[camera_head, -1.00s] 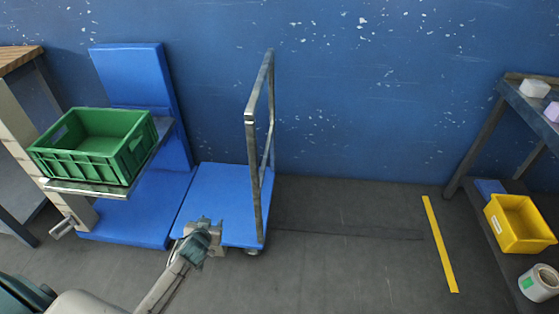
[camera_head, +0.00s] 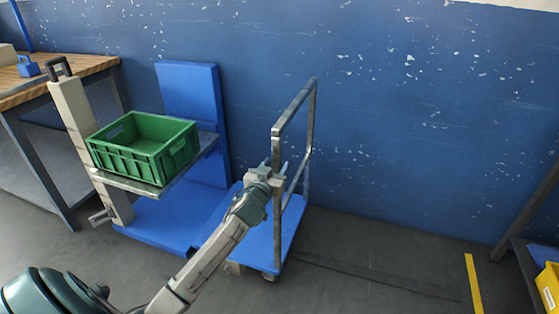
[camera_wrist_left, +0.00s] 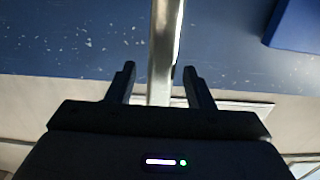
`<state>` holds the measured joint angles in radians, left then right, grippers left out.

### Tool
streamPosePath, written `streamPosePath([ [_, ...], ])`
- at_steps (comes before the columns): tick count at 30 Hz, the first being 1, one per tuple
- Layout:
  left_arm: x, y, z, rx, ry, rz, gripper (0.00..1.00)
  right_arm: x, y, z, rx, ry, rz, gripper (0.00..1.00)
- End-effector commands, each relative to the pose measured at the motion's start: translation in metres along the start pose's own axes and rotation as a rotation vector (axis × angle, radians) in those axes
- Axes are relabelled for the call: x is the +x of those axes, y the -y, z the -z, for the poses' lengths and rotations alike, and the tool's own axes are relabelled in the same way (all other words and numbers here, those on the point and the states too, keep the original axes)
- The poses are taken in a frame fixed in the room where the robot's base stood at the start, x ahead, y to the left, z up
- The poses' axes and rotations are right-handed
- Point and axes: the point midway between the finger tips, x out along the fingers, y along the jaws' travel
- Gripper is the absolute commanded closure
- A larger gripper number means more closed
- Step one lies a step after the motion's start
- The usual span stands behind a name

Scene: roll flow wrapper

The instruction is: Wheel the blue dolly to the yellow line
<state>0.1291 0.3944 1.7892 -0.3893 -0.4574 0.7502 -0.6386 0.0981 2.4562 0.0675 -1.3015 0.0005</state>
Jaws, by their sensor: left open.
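The blue dolly (camera_head: 285,243) is a flat blue platform on casters with a tall grey metal handle frame (camera_head: 309,135). It stands near the blue wall. My left gripper (camera_head: 279,172) is open at the near post of the handle, roughly at mid-height. In the left wrist view the grey post (camera_wrist_left: 165,45) runs between the two parted fingers of the left gripper (camera_wrist_left: 160,74). I cannot tell whether either finger touches it. The yellow line (camera_head: 473,283) is on the floor to the right, apart from the dolly. My right gripper is out of view.
A green crate (camera_head: 122,170) rests on a grey lift plate left of the dolly, with a blue base and upright panel (camera_head: 190,110) behind. A wooden-topped bench (camera_head: 88,76) stands far left. A rack with a yellow bin (camera_head: 549,285) stands right. Floor between dolly and line looks clear.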

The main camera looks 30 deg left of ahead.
Motion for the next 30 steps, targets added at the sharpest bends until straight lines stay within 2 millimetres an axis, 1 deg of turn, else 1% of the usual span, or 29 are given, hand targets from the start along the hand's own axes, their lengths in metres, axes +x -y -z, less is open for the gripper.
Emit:
streamPosePath([
  [1, 0.009, 0.0, 0.001, -0.002, 0.0, 0.001, 0.53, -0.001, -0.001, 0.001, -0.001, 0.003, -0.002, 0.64],
  [3, 0.019, 0.0, 0.001, -0.001, 0.0, 0.002, 0.53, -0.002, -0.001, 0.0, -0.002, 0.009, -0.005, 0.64],
  [6, 0.029, 0.0, 0.0, 0.001, 0.0, 0.001, 0.53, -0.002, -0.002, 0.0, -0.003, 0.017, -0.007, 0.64],
  [11, 0.036, 0.0, -0.001, 0.0, 0.002, 0.0, 0.53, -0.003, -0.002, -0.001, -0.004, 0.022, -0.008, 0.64],
  [18, 0.036, 0.0, -0.001, 0.0, 0.001, 0.0, 0.53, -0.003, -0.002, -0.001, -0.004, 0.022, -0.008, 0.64],
  [20, 0.036, 0.0, -0.001, 0.001, 0.001, 0.0, 0.65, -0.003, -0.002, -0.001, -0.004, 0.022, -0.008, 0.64],
  [21, 0.036, 0.0, -0.001, 0.001, 0.001, 0.0, 0.72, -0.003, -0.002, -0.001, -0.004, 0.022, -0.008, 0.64],
  [25, 0.036, 0.0, -0.001, 0.001, 0.001, 0.0, 0.98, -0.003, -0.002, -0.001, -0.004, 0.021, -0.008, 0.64],
  [26, 0.036, 0.0, -0.001, 0.001, 0.001, 0.0, 1.0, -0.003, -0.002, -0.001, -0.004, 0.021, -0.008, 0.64],
  [30, 0.036, 0.0, -0.001, 0.001, 0.001, 0.0, 1.0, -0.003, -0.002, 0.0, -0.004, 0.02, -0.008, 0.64],
])
